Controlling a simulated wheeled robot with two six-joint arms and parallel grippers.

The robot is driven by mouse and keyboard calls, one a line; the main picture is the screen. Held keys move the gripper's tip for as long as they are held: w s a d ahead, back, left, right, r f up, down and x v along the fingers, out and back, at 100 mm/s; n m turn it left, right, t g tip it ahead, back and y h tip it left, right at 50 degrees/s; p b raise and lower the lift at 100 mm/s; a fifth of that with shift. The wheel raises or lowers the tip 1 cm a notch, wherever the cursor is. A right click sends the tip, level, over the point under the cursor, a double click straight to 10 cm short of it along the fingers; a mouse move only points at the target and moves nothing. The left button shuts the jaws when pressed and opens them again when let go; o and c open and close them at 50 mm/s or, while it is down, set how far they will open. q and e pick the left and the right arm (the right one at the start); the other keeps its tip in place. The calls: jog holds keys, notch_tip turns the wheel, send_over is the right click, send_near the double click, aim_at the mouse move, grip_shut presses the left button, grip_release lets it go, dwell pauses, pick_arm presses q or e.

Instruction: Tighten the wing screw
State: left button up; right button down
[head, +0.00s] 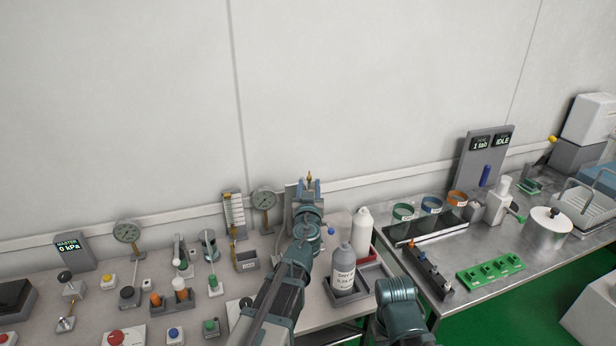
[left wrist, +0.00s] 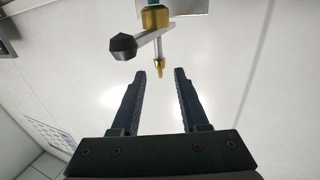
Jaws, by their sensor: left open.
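My left gripper (head: 309,186) is at the back of the left bench, in front of a grey upright panel by the wall. A small brass-coloured part (head: 309,175) shows just above its tips. In the left wrist view the left gripper (left wrist: 160,73) is open and empty. Just beyond the gap between its fingers is a thin pin with a brass tip (left wrist: 159,64). Above it are a brass collar (left wrist: 155,17) and a pale lever with a dark knob (left wrist: 123,46). I cannot tell which part is the wing screw. My right gripper is not in view.
Two bottles (head: 345,262) stand in trays right of my left arm. A gauge (head: 264,198) and a small bin (head: 245,261) stand to its left. Several knobs and buttons crowd the left bench.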

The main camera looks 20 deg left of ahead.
aim_at(309, 181)
pick_arm(q)
jog(key=x, duration=0.4)
jog(key=shift+w+a, duration=0.1)
jog(key=shift+w, duration=0.25)
grip_shut()
